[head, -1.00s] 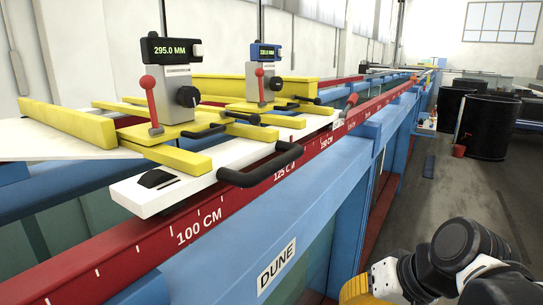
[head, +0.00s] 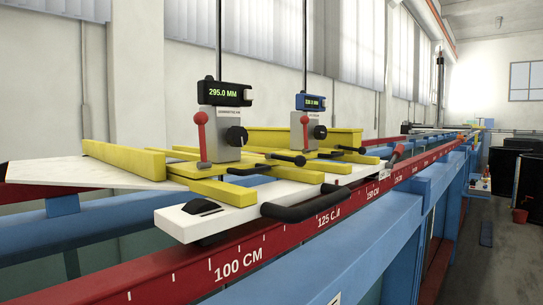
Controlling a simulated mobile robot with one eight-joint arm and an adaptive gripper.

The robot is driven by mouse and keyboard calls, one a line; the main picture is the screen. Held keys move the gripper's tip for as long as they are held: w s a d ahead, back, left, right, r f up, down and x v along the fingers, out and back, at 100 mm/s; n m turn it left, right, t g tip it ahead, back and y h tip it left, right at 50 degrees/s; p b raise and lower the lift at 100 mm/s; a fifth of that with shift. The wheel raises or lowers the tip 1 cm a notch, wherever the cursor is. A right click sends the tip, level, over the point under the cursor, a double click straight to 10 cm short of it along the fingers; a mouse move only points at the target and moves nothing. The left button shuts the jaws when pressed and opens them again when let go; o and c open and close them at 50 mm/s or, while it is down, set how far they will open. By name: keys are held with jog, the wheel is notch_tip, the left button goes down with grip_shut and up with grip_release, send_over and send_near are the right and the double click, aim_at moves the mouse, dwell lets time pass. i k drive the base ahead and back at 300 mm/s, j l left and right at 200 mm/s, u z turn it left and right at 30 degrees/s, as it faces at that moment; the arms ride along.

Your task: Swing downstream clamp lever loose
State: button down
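Two point gauges stand on yellow carriages over the flume in the head view. The near gauge (head: 224,122) has a black display reading 295.0 MM, and an upright red-knobbed lever (head: 201,136) beside it. The far gauge (head: 311,119) has a blue display and its own upright red-knobbed lever (head: 304,131). A tilted orange-red lever (head: 396,153) sits at the far end of the white carriage plate, by the red rail. I cannot tell which lever is the downstream clamp lever. My gripper is not in view.
The white carriage plate (head: 187,223) has a black bar handle (head: 302,206) along its near side. The red graduated rail (head: 280,243) runs along the blue flume frame (head: 330,262).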

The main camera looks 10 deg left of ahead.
aim_at(201, 118)
jog(key=u, duration=1.3)
